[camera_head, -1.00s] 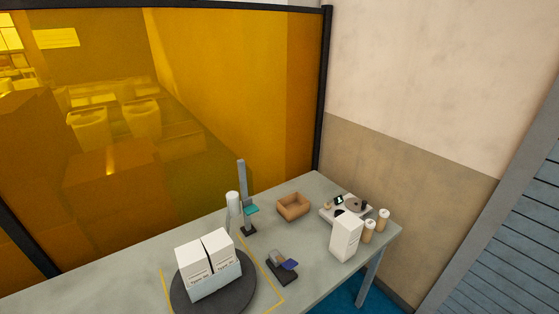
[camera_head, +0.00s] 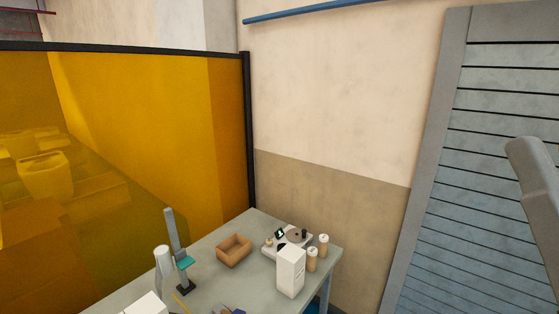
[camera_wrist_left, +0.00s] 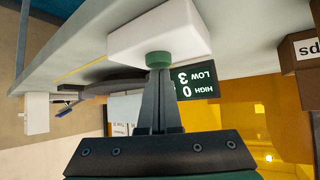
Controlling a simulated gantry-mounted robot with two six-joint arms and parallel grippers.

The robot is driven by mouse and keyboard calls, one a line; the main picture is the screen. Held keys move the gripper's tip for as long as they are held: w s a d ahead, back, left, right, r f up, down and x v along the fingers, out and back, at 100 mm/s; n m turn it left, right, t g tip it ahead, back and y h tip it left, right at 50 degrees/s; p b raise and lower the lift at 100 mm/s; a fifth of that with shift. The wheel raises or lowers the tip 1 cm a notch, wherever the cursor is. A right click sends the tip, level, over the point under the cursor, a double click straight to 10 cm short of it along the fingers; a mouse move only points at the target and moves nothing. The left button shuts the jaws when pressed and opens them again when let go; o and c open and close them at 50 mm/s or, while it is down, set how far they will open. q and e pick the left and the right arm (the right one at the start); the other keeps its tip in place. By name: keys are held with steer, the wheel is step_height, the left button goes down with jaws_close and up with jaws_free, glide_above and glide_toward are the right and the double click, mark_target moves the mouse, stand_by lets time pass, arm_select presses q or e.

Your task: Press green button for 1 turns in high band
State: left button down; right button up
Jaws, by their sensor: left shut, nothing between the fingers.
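In the left wrist view, a green button (camera_wrist_left: 158,58) sits on a white block (camera_wrist_left: 182,30). My left gripper (camera_wrist_left: 158,74) is shut and empty, with its fingertips right at the button. I cannot tell whether they touch or press it. A dark display (camera_wrist_left: 199,84) beside the fingers appears upside down and reads HIGH 0 and LOW 3. The head view shows neither the button nor the left gripper. The right gripper is in neither view.
In the head view, the grey table (camera_head: 207,268) holds a brown tray (camera_head: 234,252), a white box (camera_head: 291,271), a small device (camera_head: 272,247) and a stand (camera_head: 178,245). A yellow screen (camera_head: 150,130) stands behind. In the wrist view, a brown labelled box (camera_wrist_left: 300,85) is at the right.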

arm_select(q)
steer(key=shift+s, duration=0.1)
steer(key=s+r+p, duration=0.4)
steer(key=s, duration=0.2)
steer(key=shift+d+r+p, duration=0.15)
steer(key=shift+r+p, duration=0.2)
steer(key=shift+r, duration=0.05)
stand_by(5.5)
